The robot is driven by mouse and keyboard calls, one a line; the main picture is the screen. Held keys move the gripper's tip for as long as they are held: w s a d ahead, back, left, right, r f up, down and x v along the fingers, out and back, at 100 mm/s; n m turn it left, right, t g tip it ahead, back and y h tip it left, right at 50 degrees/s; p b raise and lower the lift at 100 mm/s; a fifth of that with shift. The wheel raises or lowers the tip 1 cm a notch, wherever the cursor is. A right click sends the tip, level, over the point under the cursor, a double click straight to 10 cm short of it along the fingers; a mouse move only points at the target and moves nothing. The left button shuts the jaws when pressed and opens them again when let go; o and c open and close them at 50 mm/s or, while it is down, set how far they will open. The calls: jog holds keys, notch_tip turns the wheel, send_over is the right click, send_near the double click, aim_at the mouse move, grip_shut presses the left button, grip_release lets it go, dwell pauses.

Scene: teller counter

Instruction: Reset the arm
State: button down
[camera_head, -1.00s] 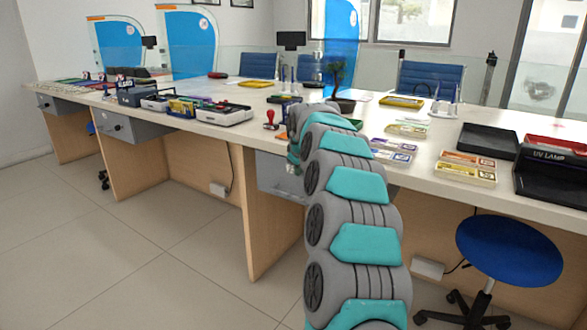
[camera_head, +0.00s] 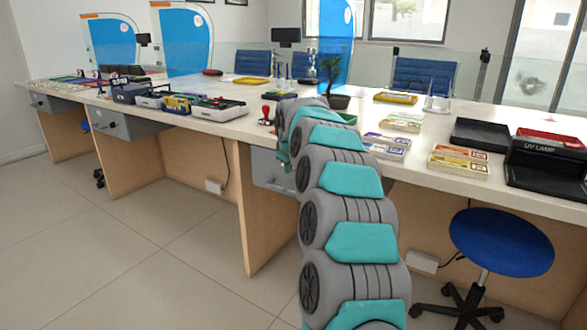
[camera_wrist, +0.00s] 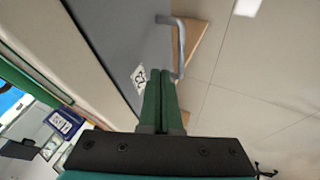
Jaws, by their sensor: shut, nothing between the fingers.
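My arm reaches from the bottom of the head view toward the counter (camera_head: 225,132), and its far end is by the counter's front edge. My gripper (camera_wrist: 162,72) shows in the wrist view with its two green fingers together and nothing between them. The fingers point past the counter's front edge, close to a grey drawer front (camera_wrist: 118,30) with a metal handle (camera_wrist: 178,45). I cannot tell whether they touch it. In the head view the arm itself hides the gripper's tips and part of the grey drawer (camera_head: 268,170).
A red-handled stamp (camera_head: 266,115), a small potted plant (camera_head: 335,90) and banknote trays (camera_head: 388,146) stand on the counter near my arm. A UV lamp box (camera_head: 545,160) stands at the right. A blue stool (camera_head: 500,242) is at the lower right. The floor at left (camera_head: 110,250) is clear.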

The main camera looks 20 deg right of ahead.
jog(key=a+v, duration=0.1)
jog(key=v, duration=1)
jog(key=s+a+f+m+g+y, duration=0.15)
jog(key=s+a+f, duration=0.25)
jog(key=s, duration=0.7)
jog(key=s+a+f+g, duration=0.25)
jog(key=s+a, duration=0.25)
jog(key=s, duration=0.5)
jog(key=s+a+f+m+g, duration=0.1)
jog(key=s+f, duration=0.3)
jog(key=s, duration=0.7)
jog(key=s+a+f+m+g, duration=0.1)
jog(key=s+f, duration=0.4)
jog(key=s, duration=0.6)
jog(key=s+a+f+m+g, duration=0.1)
jog(key=s+f+m+g, duration=0.2)
jog(key=s, duration=0.8)
jog(key=shift+s+f+b, duration=0.3)
jog(key=shift+f, duration=0.4)
